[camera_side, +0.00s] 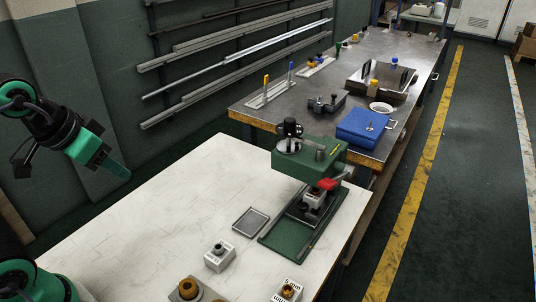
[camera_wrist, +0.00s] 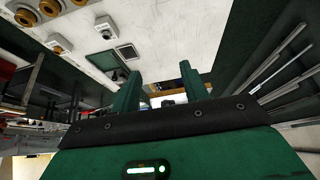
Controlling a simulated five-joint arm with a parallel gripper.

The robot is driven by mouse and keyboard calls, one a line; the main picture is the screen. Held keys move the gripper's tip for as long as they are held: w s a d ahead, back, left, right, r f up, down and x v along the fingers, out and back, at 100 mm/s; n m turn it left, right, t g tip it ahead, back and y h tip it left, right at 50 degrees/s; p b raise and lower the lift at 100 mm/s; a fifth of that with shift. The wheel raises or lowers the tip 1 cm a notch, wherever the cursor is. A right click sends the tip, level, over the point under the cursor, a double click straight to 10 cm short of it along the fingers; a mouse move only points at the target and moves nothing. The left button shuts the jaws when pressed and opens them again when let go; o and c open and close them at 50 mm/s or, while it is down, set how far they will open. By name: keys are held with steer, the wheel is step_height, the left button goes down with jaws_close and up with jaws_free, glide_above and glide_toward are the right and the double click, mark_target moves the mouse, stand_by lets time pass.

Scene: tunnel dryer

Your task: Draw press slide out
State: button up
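The green press (camera_side: 309,160) stands at the far right end of the white table. Its green base with dark rails (camera_side: 286,236) extends toward the front. A small light block with a dark round top (camera_side: 314,198) sits under the press head, beside a red part (camera_side: 327,184). I cannot tell which part is the slide. My gripper (camera_side: 118,168) is in the air left of the table, far from the press. In the wrist view its two green fingers (camera_wrist: 160,80) stand apart with nothing between them.
The white table (camera_side: 150,235) holds a small dark-rimmed tray (camera_side: 251,221), a white block with a knob (camera_side: 219,256), a brass-topped piece (camera_side: 188,288) and another labelled block (camera_side: 287,291). A metal bench (camera_side: 290,112) with a blue box (camera_side: 362,128) stands behind. The table's left part is clear.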

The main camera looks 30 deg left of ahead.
steer(key=w+d+m, duration=0.1)
steer(key=w+d, duration=0.3)
steer(key=w, duration=0.5)
steer(key=m+g+h, duration=0.1)
steer(key=m+h, duration=0.1)
steer(key=m, duration=0.2)
glide_toward(304, 205)
steer(key=shift+w+d+f, duration=0.1)
steer(key=shift+w+f, duration=0.15)
steer(key=shift+f+g, duration=0.15)
steer(key=shift+g, duration=0.15)
steer(key=shift+x, duration=3.75)
steer(key=shift+w, duration=0.1)
jaws_close()
